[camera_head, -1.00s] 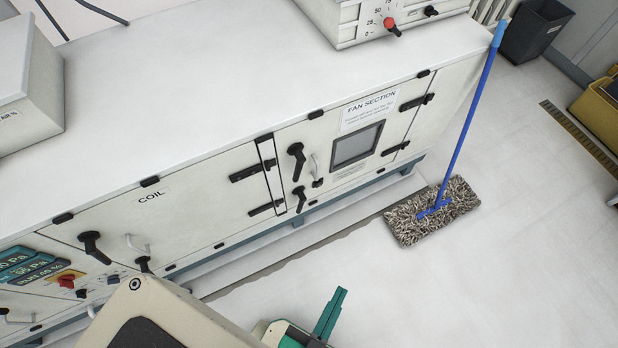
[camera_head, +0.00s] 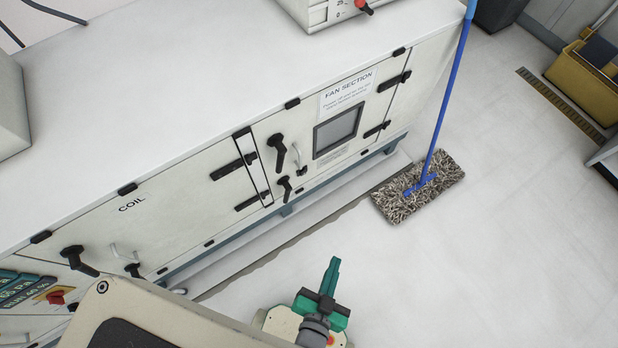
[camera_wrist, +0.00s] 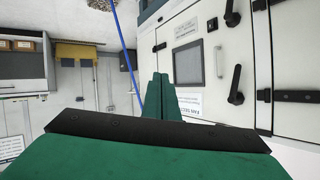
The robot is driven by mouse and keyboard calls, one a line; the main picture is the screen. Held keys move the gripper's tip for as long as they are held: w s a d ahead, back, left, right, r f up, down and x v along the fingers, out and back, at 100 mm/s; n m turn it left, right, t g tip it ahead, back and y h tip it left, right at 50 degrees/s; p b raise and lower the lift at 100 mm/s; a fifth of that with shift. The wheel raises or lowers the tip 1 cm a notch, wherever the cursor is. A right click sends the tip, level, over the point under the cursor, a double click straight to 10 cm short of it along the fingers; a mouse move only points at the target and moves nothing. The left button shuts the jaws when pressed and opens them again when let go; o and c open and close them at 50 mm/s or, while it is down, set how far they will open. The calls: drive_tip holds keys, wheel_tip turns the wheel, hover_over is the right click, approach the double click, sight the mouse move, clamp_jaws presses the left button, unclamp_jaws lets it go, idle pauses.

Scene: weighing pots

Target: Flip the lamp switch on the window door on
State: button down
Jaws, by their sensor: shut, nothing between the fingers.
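The window door (camera_head: 352,102) is the cream FAN SECTION panel with a dark square window (camera_head: 338,131), on the long cabinet's front. A small dark part (camera_head: 302,171) sits low beside the door's grey pull handle; it may be the lamp switch, but it is too small to tell. My green gripper (camera_head: 332,268) is shut and empty, out in front of the cabinet and apart from the door. Its closed fingers also show in the wrist view (camera_wrist: 165,95).
Black lever handles (camera_head: 277,153) stick out beside the window door. A mop with a blue pole (camera_head: 452,90) leans at the cabinet's right end, its grey head (camera_head: 418,187) on the floor. A yellow bucket (camera_head: 585,90) stands far right.

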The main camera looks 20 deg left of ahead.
drive_tip(key=w+f+m+g+y, duration=0.1)
drive_tip(key=w+f+m+g, duration=0.1)
drive_tip(key=w+f, duration=0.65)
drive_tip(key=w+a+f+m+g+y, duration=0.1)
drive_tip(key=w+a+f+g+y, duration=0.1)
drive_tip(key=w, duration=0.6)
drive_tip(key=w+a+f+m+g+y, duration=0.2)
drive_tip(key=w+a+f+g+y, duration=0.1)
drive_tip(key=w+a, duration=0.4)
drive_tip(key=shift+w+f+y, duration=0.5)
drive_tip(key=shift+f+y, duration=0.3)
drive_tip(key=shift+y, duration=0.2)
approach(303, 173)
drive_tip(key=d+f+x, duration=0.1)
drive_tip(key=x, duration=0.5)
drive_tip(key=shift+f, duration=0.2)
drive_tip(key=shift+a, duration=0.15)
